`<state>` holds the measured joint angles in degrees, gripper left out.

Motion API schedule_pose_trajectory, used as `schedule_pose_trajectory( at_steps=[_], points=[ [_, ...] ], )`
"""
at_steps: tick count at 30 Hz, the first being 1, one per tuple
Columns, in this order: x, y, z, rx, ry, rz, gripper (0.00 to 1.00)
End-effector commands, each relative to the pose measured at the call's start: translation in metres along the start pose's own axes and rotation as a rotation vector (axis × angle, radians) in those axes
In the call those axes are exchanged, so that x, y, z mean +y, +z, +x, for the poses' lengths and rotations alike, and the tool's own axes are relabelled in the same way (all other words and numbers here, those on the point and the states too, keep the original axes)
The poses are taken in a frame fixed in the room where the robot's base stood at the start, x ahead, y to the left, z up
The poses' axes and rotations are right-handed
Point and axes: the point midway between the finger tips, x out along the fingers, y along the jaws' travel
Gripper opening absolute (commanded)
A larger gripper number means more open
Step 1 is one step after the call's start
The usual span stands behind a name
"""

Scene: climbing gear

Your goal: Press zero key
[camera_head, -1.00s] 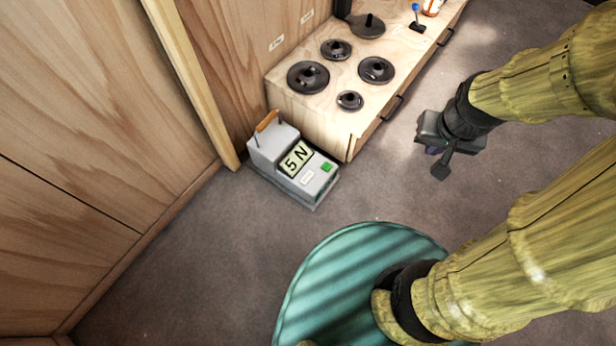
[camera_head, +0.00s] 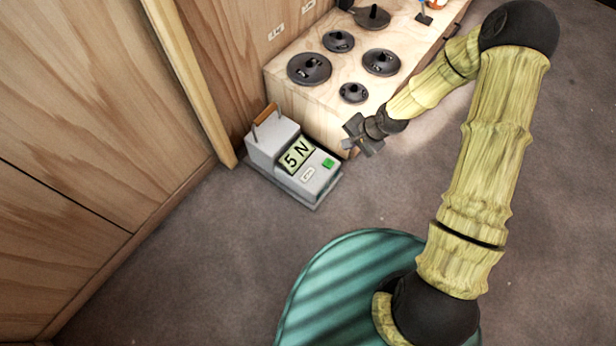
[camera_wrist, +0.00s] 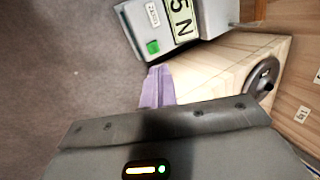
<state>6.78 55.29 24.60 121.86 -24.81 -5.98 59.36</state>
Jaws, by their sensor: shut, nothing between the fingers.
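A grey box-shaped meter (camera_head: 262,152) stands on the floor by the wooden wall, its display (camera_head: 297,155) reading "5 N". In the wrist view the green key (camera_wrist: 153,47) and the label (camera_wrist: 153,14), whose print looks like "ZERO", are near the top. My gripper (camera_head: 354,141) is up and to the right of the green key, apart from it. Its purple fingers (camera_wrist: 157,88) are shut and empty, pointing toward the meter.
A wooden bench (camera_head: 335,105) with several black round weights (camera_head: 309,68) stands right behind the meter, close to my gripper. An orange-brown handle (camera_head: 264,113) sticks up at the meter's back. A teal round thing (camera_head: 330,280) lies in front. The carpet (camera_head: 200,260) left of it is clear.

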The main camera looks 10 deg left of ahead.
Motion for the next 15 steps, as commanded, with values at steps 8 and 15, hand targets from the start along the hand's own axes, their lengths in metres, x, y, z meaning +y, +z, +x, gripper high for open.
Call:
schedule_pose_trajectory(
  at_steps=[8,15],
  points=[
    [-0.02,0.031,0.112,-0.157,-0.194,0.313,0.0],
    [-0.035,0.046,0.15,-0.238,-0.287,0.487,0.0]
  ],
)
